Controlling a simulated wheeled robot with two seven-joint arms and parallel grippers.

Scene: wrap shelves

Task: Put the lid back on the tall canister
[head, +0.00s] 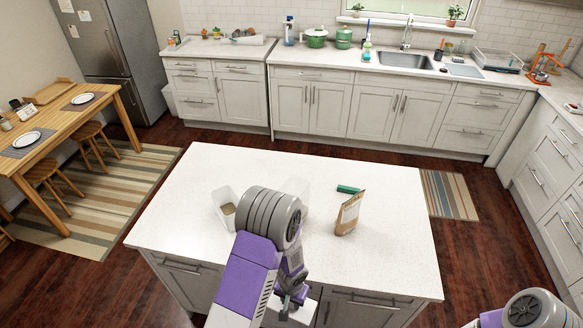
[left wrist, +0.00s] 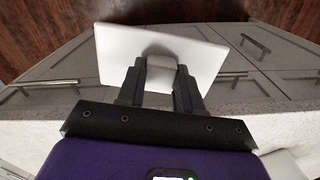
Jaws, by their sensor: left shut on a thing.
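My left gripper (head: 287,300) is low in the head view, past the front edge of the island. It is shut on a white square lid (head: 304,311), only partly visible there. In the left wrist view the lid (left wrist: 190,52) is held by the grip on its top, between both fingers (left wrist: 160,85), over the floor and cabinet fronts. A clear open canister (head: 224,207) with something brownish inside stands on the island, left of my arm. Another clear container (head: 299,190) is mostly hidden behind my arm. I cannot tell which is taller. My right gripper is out of view.
The white island top (head: 385,240) is free at the right and front. Cabinet fronts (head: 372,310) lie below the front edge, near the lid.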

